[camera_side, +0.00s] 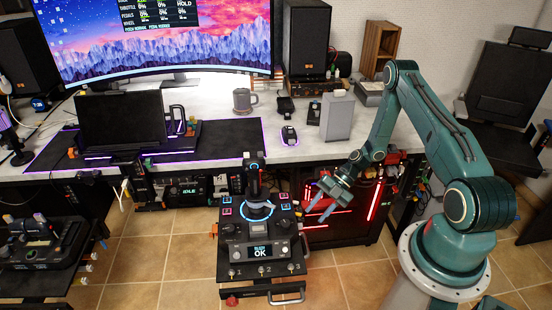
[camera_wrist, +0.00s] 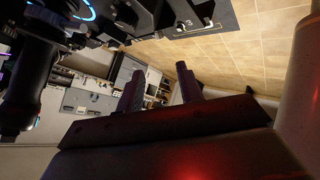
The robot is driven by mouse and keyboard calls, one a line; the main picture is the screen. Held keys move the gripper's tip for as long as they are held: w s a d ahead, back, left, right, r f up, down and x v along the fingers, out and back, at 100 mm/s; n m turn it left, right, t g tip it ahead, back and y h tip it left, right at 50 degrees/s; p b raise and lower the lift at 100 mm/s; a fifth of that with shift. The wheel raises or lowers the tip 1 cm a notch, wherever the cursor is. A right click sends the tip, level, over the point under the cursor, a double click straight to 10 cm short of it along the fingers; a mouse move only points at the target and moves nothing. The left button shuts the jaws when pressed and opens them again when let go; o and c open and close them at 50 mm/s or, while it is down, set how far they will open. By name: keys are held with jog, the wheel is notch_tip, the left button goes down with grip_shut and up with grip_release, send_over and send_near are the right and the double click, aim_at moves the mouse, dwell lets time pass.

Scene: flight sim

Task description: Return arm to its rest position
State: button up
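My gripper (camera_side: 322,203) hangs at the end of my green arm, just right of the joystick base (camera_side: 262,235) in the side view. Its two fingers are apart with nothing between them. In the wrist view the open fingers of my gripper (camera_wrist: 160,90) point toward the drawers and tiled floor. The black joystick (camera_side: 254,180) stands upright on its base, ringed by a blue light, and its display reads OK. The joystick also shows dark and close at the left of the wrist view (camera_wrist: 30,85). I see no contact between gripper and joystick.
The desk (camera_side: 330,150) lies behind, with a mouse (camera_side: 289,135), a mug (camera_side: 243,101) and a grey box (camera_side: 337,117). A red-lit computer case (camera_side: 345,228) is close behind my gripper. A throttle unit (camera_side: 40,242) stands far left. Tiled floor (camera_side: 350,287) is clear in front.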

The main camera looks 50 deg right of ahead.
jog(key=a+r+m+h, duration=0.2)
jog(key=r+m, duration=0.1)
jog(key=r, duration=0.7)
jog(key=w+a+r+m+g+h, duration=0.1)
jog(key=a+r+m+h, duration=0.15)
jog(key=r, duration=0.65)
jog(key=a+r+m+h, duration=0.15)
jog(key=r+m, duration=0.25)
jog(key=r, duration=0.6)
jog(key=s+a+r+m+t+h, duration=0.2)
jog(key=s+a+r+m, duration=0.1)
jog(key=s+r+m, duration=0.3)
jog(key=s+a+r+m+t+h, duration=0.1)
jog(key=s+a+r+m, duration=0.2)
jog(key=s+r+m, duration=0.3)
jog(key=s+r, duration=0.2)
jog(key=s, duration=0.3)
jog(key=shift+s+r+m+t+h, duration=0.15)
jog(key=shift+s+m+t+h, duration=0.05)
jog(key=shift+m+t+h, duration=0.2)
jog(key=shift+o, duration=0.2)
